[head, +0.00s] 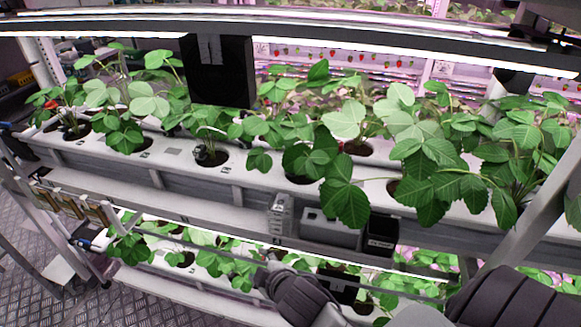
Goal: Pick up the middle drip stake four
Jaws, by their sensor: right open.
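Small dark pieces that look like drip stakes stand in planting holes of the middle white trough (255,180). The clearest dark stake (206,154) is upright in a hole left of centre, under strawberry leaves. Another dark piece (70,130) shows at the far left. I cannot tell which one is number four; leaves hide several holes. My right gripper (270,275) is low in the picture, in front of the lower tier and below the middle trough. It is open, with nothing seen in it, and apart from the stakes. My left gripper is not in view.
Grey boxes (330,229) and a black open bin (381,238) hang at the middle tier's front. A lower trough (175,288) holds more plants. A slanted post (535,220) crosses the right side. Open floor (40,290) lies left.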

